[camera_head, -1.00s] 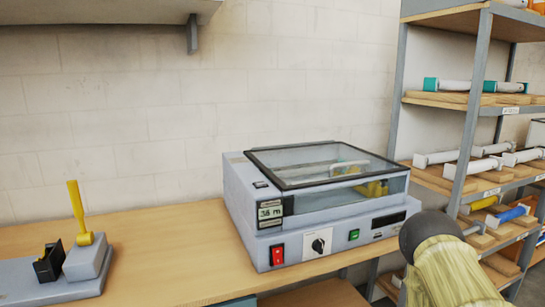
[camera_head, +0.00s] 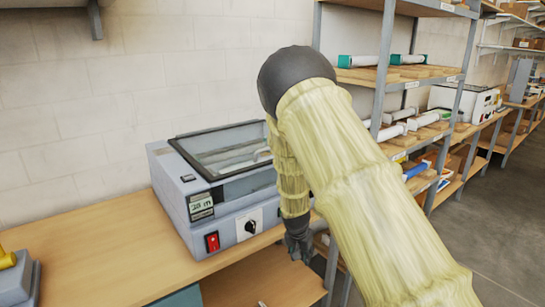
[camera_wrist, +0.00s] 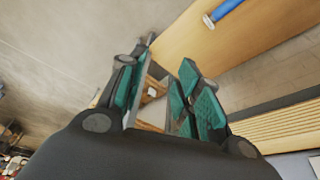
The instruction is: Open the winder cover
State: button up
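The roll laminator (camera_head: 176,202) is a grey box on the wooden bench. Its winder cover (camera_head: 222,152), a clear panel in a dark frame, lies down over the top. A pale roll shows through the panel. My arm hides the machine's right side and part of the cover's right end. In the head view my gripper end (camera_head: 299,241) hangs low in front of the machine, apart from the cover. In the wrist view my gripper (camera_wrist: 166,80) has its teal-padded fingers spread with nothing between them. The cover is not recognisable in the wrist view.
The wooden bench (camera_head: 105,240) is clear left of the laminator. A grey device with a yellow part (camera_head: 16,275) stands at the lower left. A shelf rack (camera_head: 385,75) with rolls stands close on the right. A wall shelf bracket (camera_head: 95,20) is at the upper left.

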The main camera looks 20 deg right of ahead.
jog(key=w+r+m+p, duration=0.15)
jog(key=w+r, duration=0.25)
jog(key=r, duration=0.8)
jog(key=w+d+r+m+t+h+p, duration=0.15)
jog(key=w+r, duration=0.35)
jog(key=r, duration=0.6)
jog(key=w+a+r+m+p, duration=0.15)
jog(key=w+r, duration=0.25)
jog(key=r, duration=0.8)
jog(key=a+r+m+p, duration=0.1)
jog(key=a+r+p, duration=0.3)
jog(key=a+r, duration=0.6)
jog(key=shift+g+y, duration=0.25)
jog(key=b+x, duration=0.2)
jog(key=x, duration=0.1)
jog(key=b+x, duration=0.2)
jog(key=x, duration=0.1)
jog(key=b+x, duration=0.2)
jog(key=x, duration=0.1)
jog(key=shift+w+d+f, duration=0.15)
jog(key=shift+w+d, duration=0.05)
jog(key=shift+d, duration=0.2)
jog(key=shift+w+d+f+b, duration=0.15)
jog(key=shift+d+f+b, duration=0.1)
jog(key=shift+b, duration=0.1)
jog(key=shift+a, duration=0.15)
jog(key=shift+c, duration=0.4)
grip_shut()
jog(key=shift+r, duration=0.1)
